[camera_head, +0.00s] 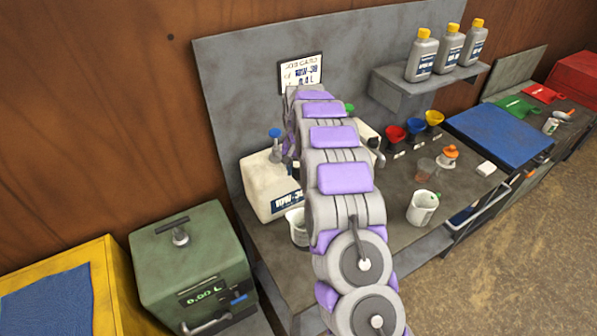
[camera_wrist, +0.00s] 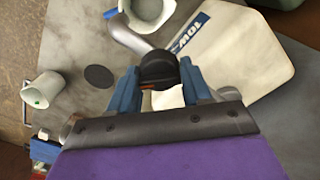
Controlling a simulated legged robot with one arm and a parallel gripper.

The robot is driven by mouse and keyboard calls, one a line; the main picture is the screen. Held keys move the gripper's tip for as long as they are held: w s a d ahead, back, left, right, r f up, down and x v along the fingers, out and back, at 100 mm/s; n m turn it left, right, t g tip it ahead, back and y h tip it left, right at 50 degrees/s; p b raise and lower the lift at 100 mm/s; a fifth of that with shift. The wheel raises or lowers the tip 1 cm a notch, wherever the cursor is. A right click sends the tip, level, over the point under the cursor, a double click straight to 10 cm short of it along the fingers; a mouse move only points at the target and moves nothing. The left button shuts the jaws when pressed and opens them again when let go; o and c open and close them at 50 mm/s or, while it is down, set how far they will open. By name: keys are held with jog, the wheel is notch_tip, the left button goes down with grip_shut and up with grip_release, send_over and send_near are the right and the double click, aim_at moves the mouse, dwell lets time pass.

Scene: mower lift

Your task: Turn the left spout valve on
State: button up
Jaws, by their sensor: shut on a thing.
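The left cream oil jug (camera_head: 268,186) with a blue cap stands on the bench left of my arm. Its label also shows in the wrist view, where the jug (camera_wrist: 245,58) fills the upper right. A grey spout pipe (camera_wrist: 126,36) ends at a black valve knob (camera_wrist: 157,67) with an orange mark below it. My gripper (camera_wrist: 158,82) has its blue fingers on both sides of this knob and is shut on it. In the head view my arm hides the gripper and the knob. A second jug (camera_head: 369,138) is partly hidden behind my arm.
A white beaker (camera_head: 297,228) stands by the left jug, partly behind my arm. A measuring jug (camera_head: 422,208) stands on the bench at right. Red, blue and yellow funnels (camera_head: 414,126) line the back. A green box (camera_head: 190,262) stands at the left.

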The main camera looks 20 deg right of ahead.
aim_at(298, 168)
jog(key=m+b, duration=0.1)
jog(key=m, duration=0.4)
jog(key=shift+m, duration=0.3)
jog(key=shift+m+b, duration=0.55)
jog(key=shift+m, duration=1.35)
jog(key=o, duration=1.1)
jog(key=shift+w, duration=0.1)
jog(key=shift+c, duration=0.2)
jog(key=shift+r, duration=0.15)
notch_tip(298, 168, up, 17)
jog(key=shift+a, duration=0.1)
